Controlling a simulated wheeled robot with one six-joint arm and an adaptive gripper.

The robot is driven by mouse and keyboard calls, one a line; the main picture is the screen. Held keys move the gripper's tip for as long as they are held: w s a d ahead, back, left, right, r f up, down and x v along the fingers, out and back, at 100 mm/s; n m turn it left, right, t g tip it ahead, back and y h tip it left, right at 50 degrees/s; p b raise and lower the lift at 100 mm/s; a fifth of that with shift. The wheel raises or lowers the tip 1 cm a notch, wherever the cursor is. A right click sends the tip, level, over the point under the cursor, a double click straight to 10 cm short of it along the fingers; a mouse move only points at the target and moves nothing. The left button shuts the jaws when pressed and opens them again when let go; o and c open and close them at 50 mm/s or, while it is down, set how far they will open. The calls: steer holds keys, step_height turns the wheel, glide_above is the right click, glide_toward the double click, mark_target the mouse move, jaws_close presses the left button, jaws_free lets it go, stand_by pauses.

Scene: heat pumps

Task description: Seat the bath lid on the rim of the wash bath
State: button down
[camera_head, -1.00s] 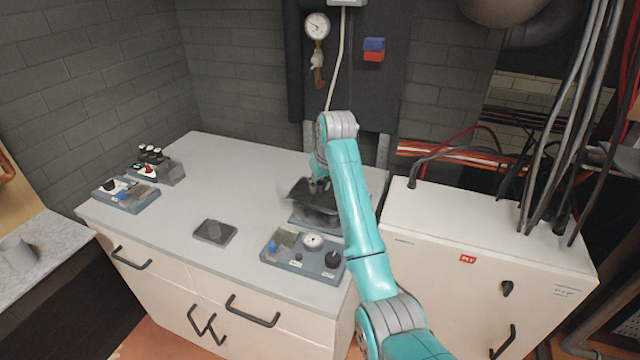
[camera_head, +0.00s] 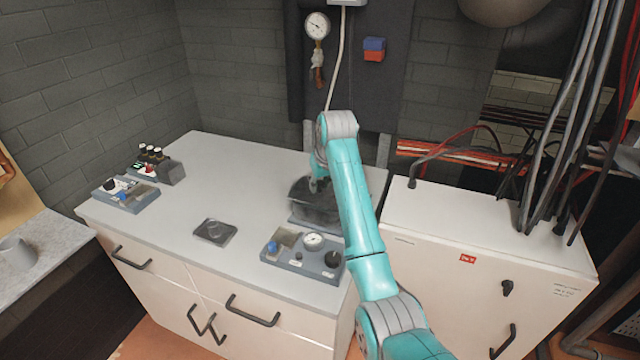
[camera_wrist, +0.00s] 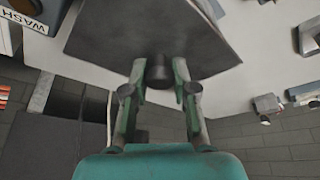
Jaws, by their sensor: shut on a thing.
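The wash bath (camera_head: 312,214) is a dark, see-through box at the back right of the bench, partly behind my arm. The bath lid (camera_wrist: 120,38) is a dark grey plate with a round black knob (camera_wrist: 159,72). My gripper (camera_wrist: 160,80) is shut on this knob, one finger on each side. In the head view my gripper (camera_head: 318,185) is over the bath, and the lid is hard to tell from the dark bath. A WASH label (camera_wrist: 36,17) shows beside the lid in the wrist view. The contact between lid and rim is hidden.
A panel with a dial and knobs (camera_head: 303,254) stands just in front of the bath. A dark square tray (camera_head: 214,232) lies mid-bench. Small control boxes (camera_head: 126,194) stand at the left. The wall is close behind; the bench's left middle is clear.

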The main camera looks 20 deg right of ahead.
mark_target(321, 184)
steer(key=shift+f, duration=0.75)
stand_by(0.5)
steer(key=c, duration=0.8)
jaws_free()
steer(key=shift+c, duration=0.2)
steer(key=shift+v, duration=3.75)
